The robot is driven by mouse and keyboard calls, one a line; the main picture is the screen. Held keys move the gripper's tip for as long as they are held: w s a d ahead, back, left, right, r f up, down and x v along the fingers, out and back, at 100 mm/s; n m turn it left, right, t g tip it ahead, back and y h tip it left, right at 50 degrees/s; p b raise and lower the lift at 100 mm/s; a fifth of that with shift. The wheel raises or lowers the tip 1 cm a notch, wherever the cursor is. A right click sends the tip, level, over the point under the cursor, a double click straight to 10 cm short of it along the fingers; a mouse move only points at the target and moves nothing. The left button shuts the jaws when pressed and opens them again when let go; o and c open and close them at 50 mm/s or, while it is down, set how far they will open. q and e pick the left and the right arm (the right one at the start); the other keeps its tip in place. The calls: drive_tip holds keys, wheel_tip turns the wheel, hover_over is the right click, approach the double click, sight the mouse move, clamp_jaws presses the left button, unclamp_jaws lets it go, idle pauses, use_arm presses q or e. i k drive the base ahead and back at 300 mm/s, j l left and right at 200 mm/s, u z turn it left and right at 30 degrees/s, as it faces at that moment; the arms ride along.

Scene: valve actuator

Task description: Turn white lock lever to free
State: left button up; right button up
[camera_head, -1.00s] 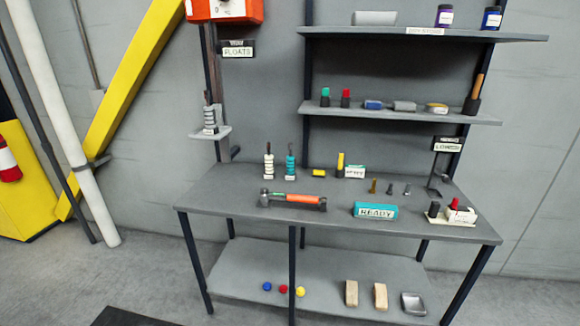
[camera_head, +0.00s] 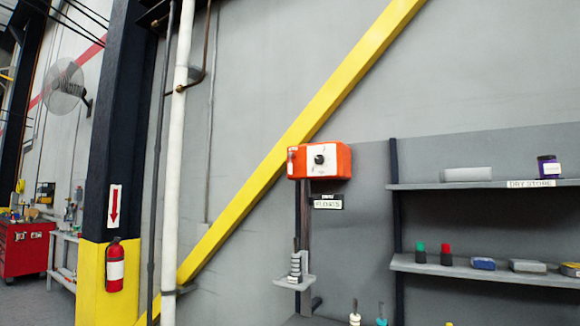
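An orange-red box (camera_head: 341,161) with a white front plate and a black round knob (camera_head: 319,160) is mounted on a dark post in the middle of the head view. A small, mostly red part sits on the box's left edge (camera_head: 292,161). I cannot make out a white lock lever for certain at this size. A black and white label plate (camera_head: 328,203) hangs just below the box. Neither of my grippers shows in the head view.
Wall shelves (camera_head: 480,185) with jars and small parts are at right. A white pipe (camera_head: 174,200), yellow diagonal beam (camera_head: 235,213) and fire extinguisher (camera_head: 114,267) are at left.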

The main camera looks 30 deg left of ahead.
sight(291, 155)
drive_tip(key=i+u, duration=0.1)
drive_tip(key=i, duration=0.8)
